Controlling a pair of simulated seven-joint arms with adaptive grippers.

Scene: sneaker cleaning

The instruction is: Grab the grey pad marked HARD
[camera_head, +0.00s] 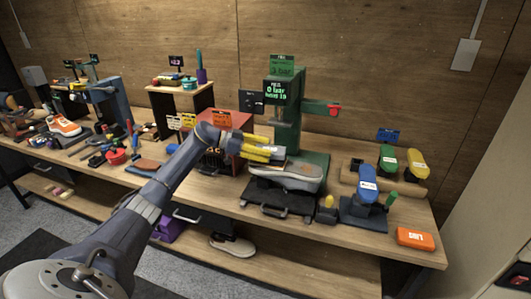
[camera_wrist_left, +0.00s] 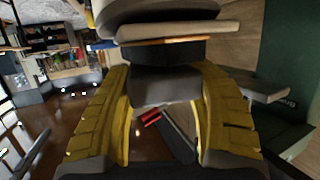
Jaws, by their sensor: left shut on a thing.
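My left gripper (camera_head: 268,149), with yellow fingers, reaches in from the left above the toe side of a grey shoe. In the left wrist view its two fingers (camera_wrist_left: 163,88) are closed on the sides of a dark grey block (camera_wrist_left: 165,86), which I take for the grey pad. A small grey part of the pad (camera_head: 279,154) shows at the fingertips in the head view. No HARD mark is readable on it. The shoe's pale sole (camera_wrist_left: 180,32) shows just beyond the pad in the wrist view. I cannot tell whether they touch. My right gripper is out of view.
The grey shoe (camera_head: 288,176) lies on a black stand under a green press (camera_head: 286,118) with a red handle (camera_head: 334,109). Blue (camera_head: 367,184), green (camera_head: 388,156) and yellow (camera_head: 417,162) shoe-shaped forms stand right. An orange box (camera_head: 415,238) lies near the front right edge.

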